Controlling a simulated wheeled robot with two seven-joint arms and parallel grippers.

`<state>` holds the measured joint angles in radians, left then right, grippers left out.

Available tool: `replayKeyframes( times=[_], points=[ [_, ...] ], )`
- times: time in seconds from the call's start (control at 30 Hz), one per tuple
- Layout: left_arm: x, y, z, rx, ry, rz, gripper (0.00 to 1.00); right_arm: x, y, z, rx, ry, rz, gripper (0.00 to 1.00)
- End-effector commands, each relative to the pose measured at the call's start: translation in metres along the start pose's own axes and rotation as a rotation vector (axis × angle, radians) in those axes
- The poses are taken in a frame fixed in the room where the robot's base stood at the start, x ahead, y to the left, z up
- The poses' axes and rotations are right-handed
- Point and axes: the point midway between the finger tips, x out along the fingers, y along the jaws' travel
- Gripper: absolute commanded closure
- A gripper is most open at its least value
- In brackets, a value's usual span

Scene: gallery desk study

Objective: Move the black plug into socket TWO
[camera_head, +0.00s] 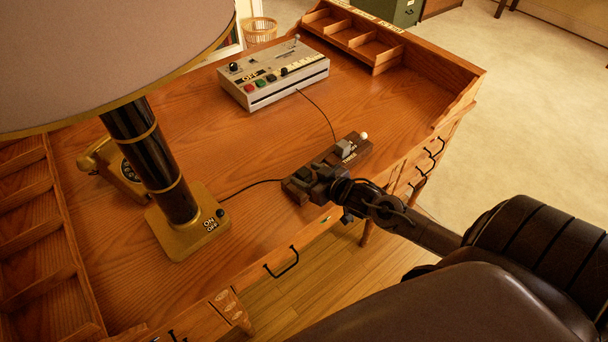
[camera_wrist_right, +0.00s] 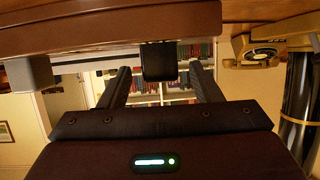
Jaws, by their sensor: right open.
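A brown socket strip (camera_head: 365,151) lies near the desk's front edge; it also crosses the top of the wrist view (camera_wrist_right: 100,38). The black plug (camera_head: 303,174) sits at its left part, with a dark cord toward the lamp. A grey plug (camera_head: 344,147) sits farther right on the strip. My right gripper (camera_head: 318,188) is at the strip, partly covering it and its labels. In the right wrist view the fingers are open, with the black plug (camera_wrist_right: 160,62) between them; contact cannot be told. The grey plug (camera_wrist_right: 30,75) is outside them. My left gripper is not in view.
A lamp (camera_head: 180,238) with a wide shade stands at the left, in front of a yellow telephone (camera_head: 122,170). A grey control box (camera_head: 273,75) with coloured buttons is at the back, its cord running toward the strip. The wooden desk (camera_head: 255,145) is clear between them.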

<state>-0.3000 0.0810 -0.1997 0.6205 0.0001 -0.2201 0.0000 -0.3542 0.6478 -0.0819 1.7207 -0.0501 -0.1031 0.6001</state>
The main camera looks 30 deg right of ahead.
Motion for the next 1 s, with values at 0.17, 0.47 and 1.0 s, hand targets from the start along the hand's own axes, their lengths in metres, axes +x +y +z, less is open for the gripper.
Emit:
replayKeyframes(
  times=[0.17,0.47,1.0],
  points=[
    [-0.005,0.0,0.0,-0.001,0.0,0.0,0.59,0.025,0.0,-0.002,0.0,0.002,0.001,0.42],
    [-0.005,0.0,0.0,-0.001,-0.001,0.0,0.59,0.039,-0.001,0.0,-0.001,0.0,-0.001,0.42],
    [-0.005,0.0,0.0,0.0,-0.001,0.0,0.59,0.038,-0.001,0.0,-0.001,0.001,0.0,0.91]
  ],
)
